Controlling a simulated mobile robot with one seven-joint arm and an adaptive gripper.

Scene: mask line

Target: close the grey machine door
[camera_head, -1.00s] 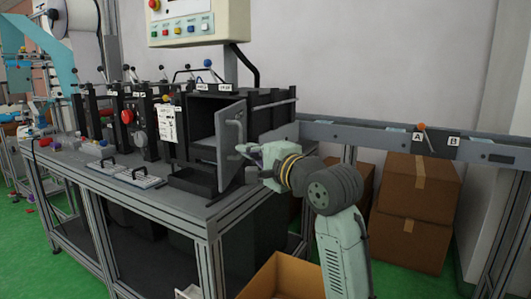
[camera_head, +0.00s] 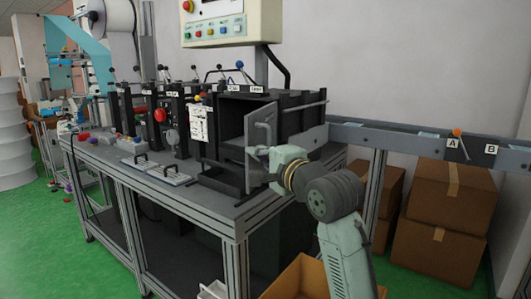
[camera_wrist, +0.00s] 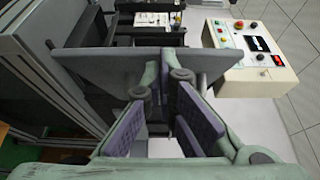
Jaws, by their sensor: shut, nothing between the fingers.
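The grey machine door (camera_head: 258,170) stands open at the front of the dark machine box (camera_head: 235,108), with a bent handle (camera_head: 265,133) on its outer face. The dark opening shows to the left of the door. My gripper (camera_head: 256,154) is at the door's outer face, just below the handle; I cannot tell whether it touches. In the wrist view, the door shows as a grey panel (camera_wrist: 115,72) beyond the fingers. My gripper's purple-padded fingers (camera_wrist: 176,82) are shut with nothing held.
A control panel with buttons (camera_head: 225,22) hangs above the machine. A grey rail (camera_head: 400,140) with A and B labels runs to the right. Cardboard boxes (camera_head: 440,220) stand below it. An open carton (camera_head: 300,275) sits beneath my arm.

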